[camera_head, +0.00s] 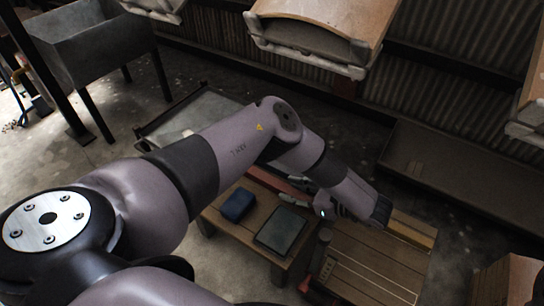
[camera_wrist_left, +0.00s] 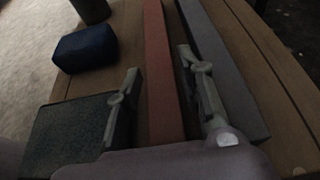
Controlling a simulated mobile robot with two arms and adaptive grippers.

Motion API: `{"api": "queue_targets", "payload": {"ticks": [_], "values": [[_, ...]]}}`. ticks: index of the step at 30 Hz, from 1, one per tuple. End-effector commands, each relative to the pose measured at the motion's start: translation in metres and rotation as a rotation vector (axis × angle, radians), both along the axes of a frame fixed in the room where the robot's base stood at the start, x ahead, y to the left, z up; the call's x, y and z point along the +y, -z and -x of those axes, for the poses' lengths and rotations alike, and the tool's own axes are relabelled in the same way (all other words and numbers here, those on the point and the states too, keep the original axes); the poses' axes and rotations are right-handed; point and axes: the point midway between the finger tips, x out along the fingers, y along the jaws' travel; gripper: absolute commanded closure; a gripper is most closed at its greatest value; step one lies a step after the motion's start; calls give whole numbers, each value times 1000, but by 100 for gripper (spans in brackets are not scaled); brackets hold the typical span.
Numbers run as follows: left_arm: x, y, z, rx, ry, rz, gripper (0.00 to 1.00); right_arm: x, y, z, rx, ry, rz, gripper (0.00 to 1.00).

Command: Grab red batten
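The red batten (camera_wrist_left: 163,70) runs lengthwise up the middle of the left wrist view, lying on a wooden table. In the head view a part of it (camera_head: 266,180) shows beyond my forearm; the rest is hidden by my arm. My left gripper (camera_wrist_left: 163,82) is open, with one finger on each side of the batten in the picture. Gaps show between both fingers and the batten. I cannot tell how far down the fingers reach. The left gripper (camera_head: 291,190) also shows in the head view, low over the table. My right gripper is not in view.
A grey bar (camera_wrist_left: 222,70) lies close to the right of the batten. A blue box (camera_wrist_left: 85,48) and a dark green flat block (camera_wrist_left: 66,132) lie to its left. A dark cylinder (camera_wrist_left: 91,10) stands at the far left.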

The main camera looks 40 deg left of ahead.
Motion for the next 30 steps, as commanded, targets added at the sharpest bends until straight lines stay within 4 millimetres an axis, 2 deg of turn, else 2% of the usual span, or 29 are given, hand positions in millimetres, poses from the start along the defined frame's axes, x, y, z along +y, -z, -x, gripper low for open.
{"api": "queue_targets", "payload": {"ticks": [8,24,30], "values": [[3,0,0,0,1,1,65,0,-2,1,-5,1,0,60],[3,1,0,0,0,1,100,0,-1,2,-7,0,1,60],[3,1,0,1,0,0,100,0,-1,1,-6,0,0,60]]}}
